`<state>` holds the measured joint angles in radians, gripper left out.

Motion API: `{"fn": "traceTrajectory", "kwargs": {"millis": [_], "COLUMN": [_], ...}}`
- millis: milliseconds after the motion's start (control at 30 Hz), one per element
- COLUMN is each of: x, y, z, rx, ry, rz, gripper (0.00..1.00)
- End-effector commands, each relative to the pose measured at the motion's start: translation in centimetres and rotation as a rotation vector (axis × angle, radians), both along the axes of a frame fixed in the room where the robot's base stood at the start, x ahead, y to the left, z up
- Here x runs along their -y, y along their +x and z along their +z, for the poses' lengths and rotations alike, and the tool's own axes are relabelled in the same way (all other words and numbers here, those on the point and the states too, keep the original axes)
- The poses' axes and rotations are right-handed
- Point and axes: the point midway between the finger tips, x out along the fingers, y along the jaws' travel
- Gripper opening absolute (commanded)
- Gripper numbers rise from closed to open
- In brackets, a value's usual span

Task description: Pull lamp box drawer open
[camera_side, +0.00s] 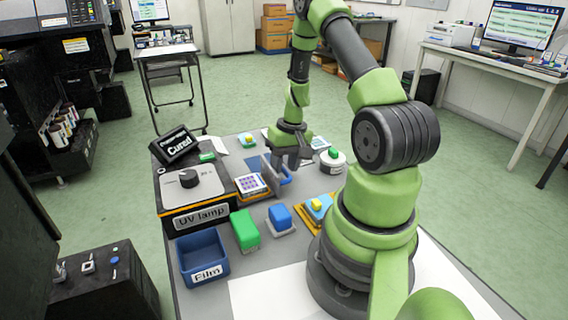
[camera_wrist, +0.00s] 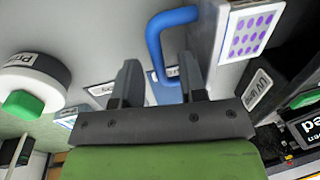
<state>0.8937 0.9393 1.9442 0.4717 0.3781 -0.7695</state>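The lamp box (camera_side: 193,186) is a grey-topped unit with a dark knob and a "UV lamp" label, at the left of the table. Its drawer (camera_side: 266,176) stands out from its right side, with a purple-dotted sheet (camera_side: 251,184) in it. The sheet also shows in the wrist view (camera_wrist: 250,35). The drawer's blue handle (camera_wrist: 155,45) projects from the drawer front. My gripper (camera_wrist: 159,65) is open, and the handle's bar appears between its fingers. Contact cannot be told. In the side view my gripper (camera_side: 291,160) is just above and behind the handle (camera_side: 284,177).
A blue "Film" bin (camera_side: 203,262), a green block (camera_side: 244,230) and a blue block (camera_side: 281,217) stand in front. A round white container with a green top (camera_side: 333,160) is right of my gripper.

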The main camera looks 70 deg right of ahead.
Motion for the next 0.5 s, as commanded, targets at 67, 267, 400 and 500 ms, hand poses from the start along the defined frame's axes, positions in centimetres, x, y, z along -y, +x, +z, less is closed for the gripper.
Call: {"fn": "traceTrajectory", "kwargs": {"millis": [67, 267, 400, 500], "x": [0.0, 0.0, 0.3, 0.5], "y": [0.0, 0.0, -0.2, -0.4], "z": [0.0, 0.3, 2.0, 3.9], "rx": [-0.001, 0.001, 0.004, 0.005], "ry": [0.001, 0.001, -0.002, -0.003], "rz": [0.0, -0.001, -0.001, -0.002], "gripper": [0.38, 0.38, 0.38, 0.38]}}
